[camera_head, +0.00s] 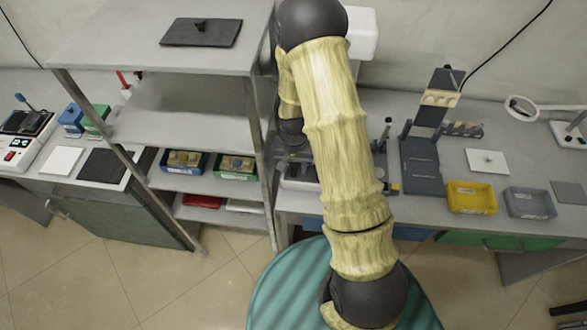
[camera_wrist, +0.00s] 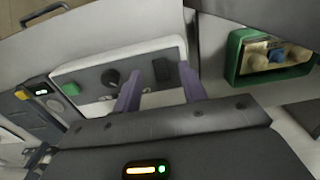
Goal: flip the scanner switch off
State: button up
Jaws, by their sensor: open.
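In the wrist view a pale control panel (camera_wrist: 85,72) lies ahead of my gripper (camera_wrist: 158,88). It carries a green button (camera_wrist: 71,88), a round black knob (camera_wrist: 111,78) and a dark rectangular switch-like part (camera_wrist: 162,69). I cannot read any label, so I cannot tell which part is the scanner switch or its on/off state. My gripper's two purple fingers are apart with nothing held. They point at the panel, with the dark part between them; contact cannot be told. In the head view my arm and the shelf hide the gripper.
A green bin (camera_wrist: 237,58) lies right of the panel. A dark device with a lit display (camera_wrist: 40,93) stands left. In the head view, a metal shelf rack (camera_head: 185,105) stands left of my arm. A yellow bin (camera_head: 471,198) and grey bin (camera_head: 529,204) sit on the right bench.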

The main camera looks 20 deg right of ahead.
aim_at(294, 172)
jog(key=shift+f, duration=1.25)
grip_shut()
jog(key=shift+w+g+p, duration=0.1)
jog(key=shift+g+p, duration=0.2)
jog(key=shift+w+r, duration=0.1)
jog(key=shift+w+d+g+y+p, duration=0.15)
jog(key=shift+g+y+p, duration=0.2)
jog(key=shift+g, duration=0.35)
jog(key=shift+w+d+g+y+p, duration=0.1)
jog(key=shift+w+g+y+p, duration=0.2)
jog(key=shift+g, duration=0.4)
jog(key=shift+s, duration=0.15)
